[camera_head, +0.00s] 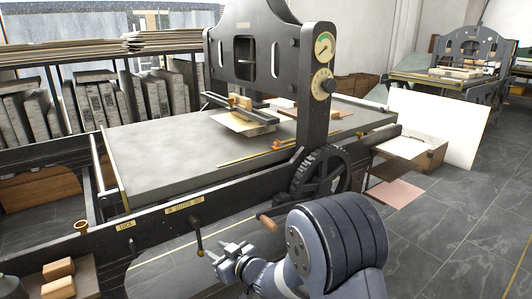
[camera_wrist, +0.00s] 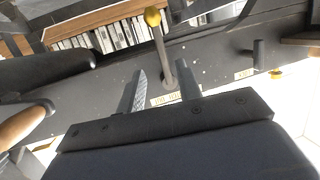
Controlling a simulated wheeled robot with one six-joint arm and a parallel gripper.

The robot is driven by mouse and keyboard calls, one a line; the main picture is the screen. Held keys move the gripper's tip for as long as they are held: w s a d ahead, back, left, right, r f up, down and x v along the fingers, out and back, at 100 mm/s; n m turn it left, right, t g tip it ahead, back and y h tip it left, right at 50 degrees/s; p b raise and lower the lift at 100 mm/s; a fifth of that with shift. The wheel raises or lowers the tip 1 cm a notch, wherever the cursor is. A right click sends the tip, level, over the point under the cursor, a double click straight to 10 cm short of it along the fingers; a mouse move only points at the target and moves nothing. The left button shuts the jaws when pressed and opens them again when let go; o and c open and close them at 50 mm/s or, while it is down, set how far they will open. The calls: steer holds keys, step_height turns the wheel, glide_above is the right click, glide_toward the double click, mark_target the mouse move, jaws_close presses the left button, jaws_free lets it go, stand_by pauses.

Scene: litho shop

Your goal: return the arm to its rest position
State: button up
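My gripper (camera_head: 222,259) is in front of the press frame, low in the head view, with the forearm coming from the lower right. In the wrist view its two fingers (camera_wrist: 160,72) stand apart with nothing clamped between them. A dark lever with a brass knob (camera_head: 200,253) hangs from the frame just left of the fingertips. In the wrist view the lever (camera_wrist: 158,40) rises beyond the gap between the fingers, its knob at the top. I cannot tell whether the fingers touch it.
The litho press bed (camera_head: 165,160) lies behind the frame rail. A wooden crank handle (camera_head: 267,222) and gear wheel (camera_head: 322,174) are close to my wrist. Wooden blocks (camera_head: 59,277) sit at lower left. Open tiled floor (camera_head: 445,220) lies to the right.

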mark_target(201, 249)
steer(key=b+x, duration=0.2)
steer(key=x, duration=0.7)
steer(key=shift+w+a+f, duration=0.1)
steer(key=shift+w+a, duration=0.1)
steer(key=shift+a, duration=0.15)
steer(key=p+v, duration=0.3)
steer(key=v, duration=0.7)
steer(key=b+x, duration=0.3)
steer(key=x, duration=0.7)
steer(key=shift+f, duration=0.1)
steer(key=shift+s+a+m+y, duration=0.35)
steer(key=shift+a+m, duration=0.1)
steer(key=shift+m, duration=0.45)
